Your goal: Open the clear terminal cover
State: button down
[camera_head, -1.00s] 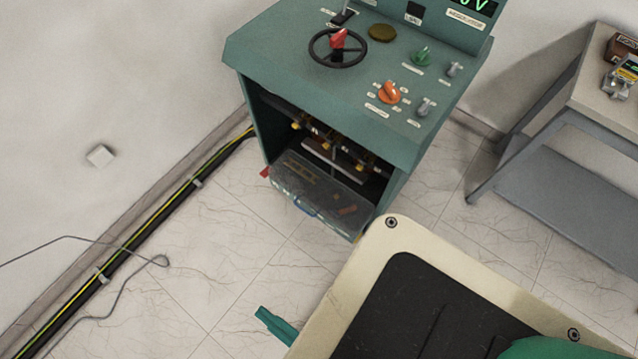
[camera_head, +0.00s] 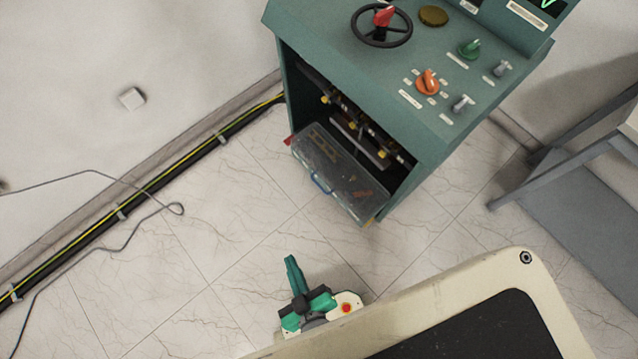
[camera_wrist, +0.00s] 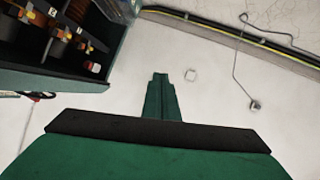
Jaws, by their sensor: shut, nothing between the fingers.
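The clear terminal cover (camera_head: 335,172) is a see-through panel at the lower front of the green cabinet (camera_head: 350,80). It is tilted down and outward, with a blue handle (camera_head: 320,184) on it. The terminals (camera_head: 352,126) behind it show uncovered in the opening. In the wrist view the yellow and red terminals (camera_wrist: 62,45) show at the upper left. My gripper (camera_head: 290,262) is green, shut and empty, below and apart from the cover. It also shows in the wrist view (camera_wrist: 160,80), pointing away from the terminals. The cover is not clear in the wrist view.
A black wheel with a red knob (camera_head: 382,22) and an orange switch (camera_head: 428,82) sit on the cabinet top. Cables (camera_head: 170,175) run along the wall base. A grey table (camera_head: 590,200) stands at the right. Tiled floor is free before the cabinet.

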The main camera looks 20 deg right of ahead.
jog(key=w+f+n+g+h, duration=0.1)
jog(key=w+f+n+g, duration=0.2)
jog(key=f, duration=0.6)
jog(key=w+f+n+g+h, duration=0.15)
jog(key=f+n, duration=0.25)
jog(key=f, duration=0.6)
jog(key=w+f+n+g+h, duration=0.15)
jog(key=w+f+n, duration=0.25)
jog(key=f, duration=0.5)
jog(key=w+d+r+n+g+h, duration=0.1)
jog(key=w+d+n+g+h, duration=0.2)
jog(key=w, duration=0.4)
jog(key=w+d+r+n+h, duration=0.1)
jog(key=w+d+n+h, duration=0.3)
jog(key=w, duration=0.3)
jog(key=x, duration=1)
jog(key=shift+w+d+r, duration=0.1)
jog(key=shift+d+r, duration=0.05)
jog(key=shift+r, duration=0.6)
jog(key=shift+w+d+r, duration=0.1)
jog(key=shift+r, duration=0.7)
jog(key=shift+w+d+r, duration=0.15)
jog(key=shift+r, duration=0.6)
jog(key=shift+d, duration=0.1)
jog(key=shift+r, duration=0.1)
